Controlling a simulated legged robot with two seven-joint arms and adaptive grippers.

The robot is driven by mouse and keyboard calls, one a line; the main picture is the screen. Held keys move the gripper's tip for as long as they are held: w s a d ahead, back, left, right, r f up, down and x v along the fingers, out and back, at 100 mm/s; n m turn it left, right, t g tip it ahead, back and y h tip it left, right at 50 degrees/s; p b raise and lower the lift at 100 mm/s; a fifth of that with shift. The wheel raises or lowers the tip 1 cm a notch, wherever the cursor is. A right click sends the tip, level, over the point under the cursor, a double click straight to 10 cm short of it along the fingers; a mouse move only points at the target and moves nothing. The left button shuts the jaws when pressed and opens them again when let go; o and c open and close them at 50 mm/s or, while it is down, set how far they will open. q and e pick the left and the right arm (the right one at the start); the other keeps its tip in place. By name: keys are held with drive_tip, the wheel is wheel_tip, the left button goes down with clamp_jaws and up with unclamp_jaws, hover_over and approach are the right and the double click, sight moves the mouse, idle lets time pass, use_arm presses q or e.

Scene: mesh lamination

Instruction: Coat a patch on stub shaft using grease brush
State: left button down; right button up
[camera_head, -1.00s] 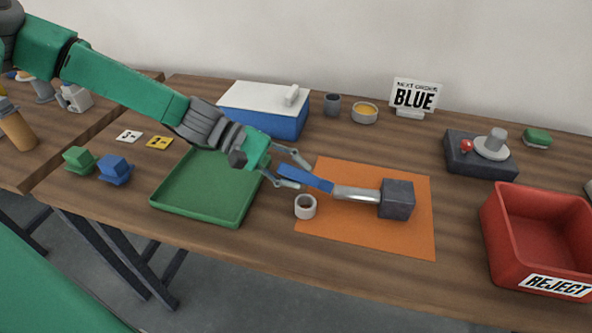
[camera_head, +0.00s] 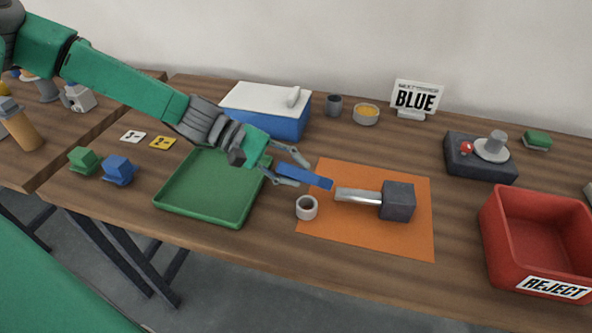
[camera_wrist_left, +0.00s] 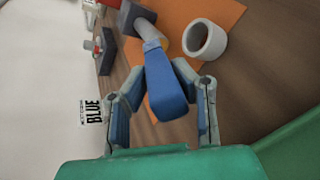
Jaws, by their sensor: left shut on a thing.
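My left gripper (camera_head: 289,168) is shut on the grease brush, whose blue body (camera_head: 304,177) points right toward the shaft. The stub shaft (camera_head: 357,195) is a pale metal cylinder lying level, its right end in a dark grey block (camera_head: 398,201) on the orange mat. In the head view the brush's front end is close to the shaft's free left end; I cannot tell whether they touch. In the left wrist view the blue brush (camera_wrist_left: 166,85) lies between the fingers and overlaps the shaft (camera_wrist_left: 151,31). The bristles are not distinguishable. My right gripper is out of view.
A green tray (camera_head: 205,190) lies left. A bowl of orange-yellow stuff (camera_head: 366,114) and a grey cup (camera_head: 334,104) stand behind. A red reject bin (camera_head: 535,240) stands right.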

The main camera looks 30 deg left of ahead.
use_arm(q)
drive_tip(key=shift+r, duration=0.1)
drive_tip(key=shift+s+a+r+p, duration=0.1)
drive_tip(key=shift+s+a+p, duration=0.2)
drive_tip(key=shift+a+p, duration=0.45)
drive_tip(key=shift+s+a+r+p, duration=0.1)
drive_tip(key=shift+s+a+p, duration=0.25)
drive_tip(key=shift+a, duration=0.7)
drive_tip(key=shift+s+a+f+p, duration=0.15)
drive_tip(key=shift+a+p, duration=0.15)
drive_tip(key=shift+a, duration=0.25)
drive_tip(key=shift+s+a+p, duration=0.15)
drive_tip(key=shift+a+p, duration=0.1)
drive_tip(key=shift+a, duration=0.25)
drive_tip(key=shift+s+a+p, duration=0.2)
drive_tip(key=shift+a+p, duration=0.2)
drive_tip(key=shift+a, duration=0.25)
drive_tip(key=shift+s+a+p, duration=0.2)
drive_tip(key=shift+a+p, duration=0.2)
drive_tip(key=shift+a, duration=0.35)
